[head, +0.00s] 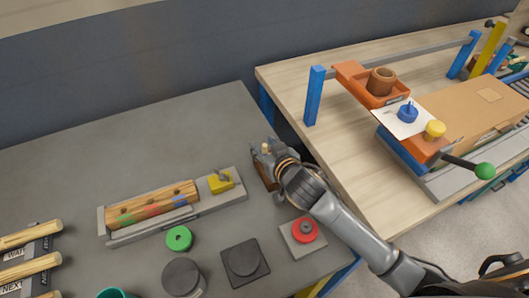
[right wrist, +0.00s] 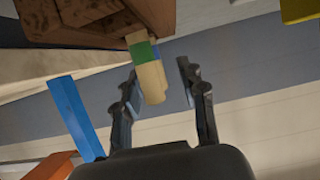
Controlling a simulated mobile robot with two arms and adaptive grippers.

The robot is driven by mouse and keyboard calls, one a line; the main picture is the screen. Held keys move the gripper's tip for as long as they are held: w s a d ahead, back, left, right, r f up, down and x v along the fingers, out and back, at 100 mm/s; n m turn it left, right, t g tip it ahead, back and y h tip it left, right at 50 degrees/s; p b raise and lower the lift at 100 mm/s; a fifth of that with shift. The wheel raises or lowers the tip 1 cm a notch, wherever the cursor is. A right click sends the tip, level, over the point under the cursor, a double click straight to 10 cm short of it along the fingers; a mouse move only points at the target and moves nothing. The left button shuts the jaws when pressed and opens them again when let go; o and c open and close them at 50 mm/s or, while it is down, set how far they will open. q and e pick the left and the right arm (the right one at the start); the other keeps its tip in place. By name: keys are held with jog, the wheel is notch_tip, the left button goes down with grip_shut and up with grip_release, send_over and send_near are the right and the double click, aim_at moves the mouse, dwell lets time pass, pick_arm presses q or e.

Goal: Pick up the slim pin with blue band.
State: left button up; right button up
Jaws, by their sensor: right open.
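My right gripper (head: 268,163) is at the right edge of the grey table, beside a brown wooden block that it mostly hides. In the right wrist view my right gripper (right wrist: 158,70) is open, its fingers on either side of a slim pale wooden pin (right wrist: 152,82) that sticks out of the brown block (right wrist: 90,18). The nearer pin shows a green band; a patch of blue (right wrist: 156,50) shows just behind it, and I cannot tell whether it belongs to a second pin. No finger clearly touches the pin. My left gripper is not in view.
On the grey table (head: 120,120) are a wooden block with coloured marks (head: 150,205), a yellow piece (head: 221,183), a green ring (head: 179,239) and a red knob (head: 304,229). A wooden bench (head: 290,85) with a blue post (head: 314,95) stands at right.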

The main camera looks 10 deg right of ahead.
grip_shut()
jog(key=shift+r, duration=0.1)
